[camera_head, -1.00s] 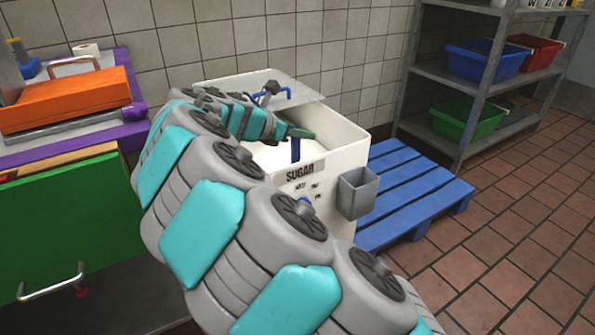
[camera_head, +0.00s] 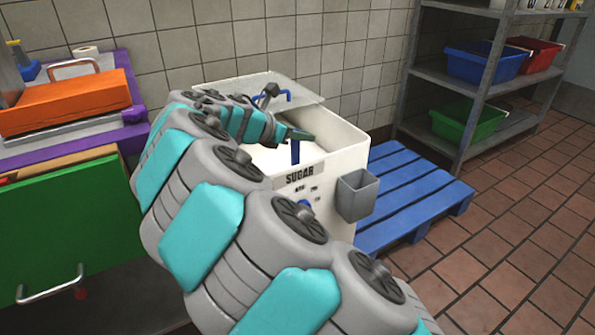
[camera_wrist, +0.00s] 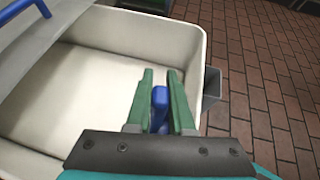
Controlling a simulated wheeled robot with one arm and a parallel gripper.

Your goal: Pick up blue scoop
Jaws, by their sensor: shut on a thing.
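The blue scoop (camera_head: 295,151) shows as a narrow upright blue piece over the open sugar bin (camera_head: 347,150). In the wrist view, the scoop (camera_wrist: 159,103) sits between the two green fingers of my gripper (camera_wrist: 159,95), near the bin's front wall. My gripper (camera_head: 299,134) is shut on the scoop's blue handle. The rest of the scoop is hidden below the fingers and behind the bin's front wall. The bin has a white inside and a SUGAR label on its front.
A grey holder (camera_head: 357,194) hangs on the bin's right side. A clear lid with a blue handle (camera_head: 277,96) is at the bin's back. A blue pallet (camera_head: 415,195) and a shelf (camera_head: 440,75) stand to the right. A counter with an orange box (camera_head: 65,103) is at the left.

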